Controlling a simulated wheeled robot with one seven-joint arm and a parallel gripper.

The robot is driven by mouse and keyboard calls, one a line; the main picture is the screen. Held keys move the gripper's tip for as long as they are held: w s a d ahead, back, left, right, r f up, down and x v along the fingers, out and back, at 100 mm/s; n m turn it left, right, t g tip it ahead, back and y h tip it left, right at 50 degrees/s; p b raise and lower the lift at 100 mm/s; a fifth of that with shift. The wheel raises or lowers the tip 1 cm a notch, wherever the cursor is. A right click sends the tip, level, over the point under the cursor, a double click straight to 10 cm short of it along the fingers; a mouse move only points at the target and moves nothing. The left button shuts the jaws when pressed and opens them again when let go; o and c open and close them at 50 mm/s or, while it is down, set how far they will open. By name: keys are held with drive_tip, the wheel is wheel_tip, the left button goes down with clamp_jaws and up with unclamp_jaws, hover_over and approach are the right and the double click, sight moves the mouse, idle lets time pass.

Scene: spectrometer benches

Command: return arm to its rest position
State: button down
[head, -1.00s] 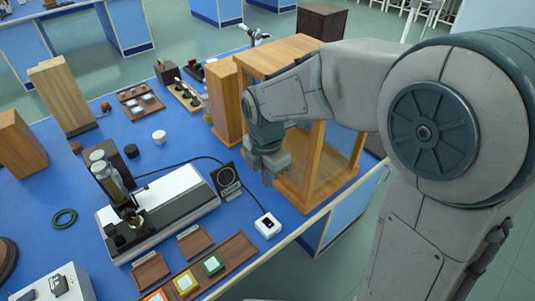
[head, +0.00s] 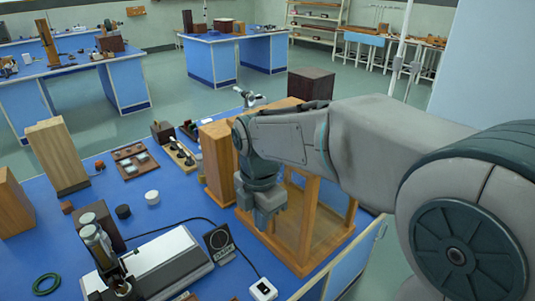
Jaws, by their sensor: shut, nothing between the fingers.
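My gripper (head: 268,218) hangs at the end of my arm, pointing down, in front of the wooden glass-sided case (head: 312,262) near the bench's right edge. It is shut with nothing in it. My arm reaches in from the right and covers much of the case's upper part. Whether the gripper touches the case cannot be told from this view.
The blue bench (head: 75,240) carries a grey-white spectrometer (head: 165,262), a small dark dial stand (head: 219,240), a white switch box (head: 263,289), wooden blocks (head: 57,157) and a green ring (head: 46,284). Other benches stand behind, with open floor (head: 200,100) between.

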drive_tip(key=s+d+m+t, duration=0.1)
drive_tip(key=s+d+m, duration=0.2)
drive_tip(key=d+m, duration=0.3)
drive_tip(key=s+d+m+t, duration=0.1)
drive_tip(key=s+d+m, duration=0.3)
drive_tip(key=m, duration=0.7)
drive_tip(key=s+d+f+m+t, duration=0.1)
drive_tip(key=s+d+m, duration=0.3)
drive_tip(key=d+m, duration=0.4)
drive_tip(key=shift+m, duration=0.6)
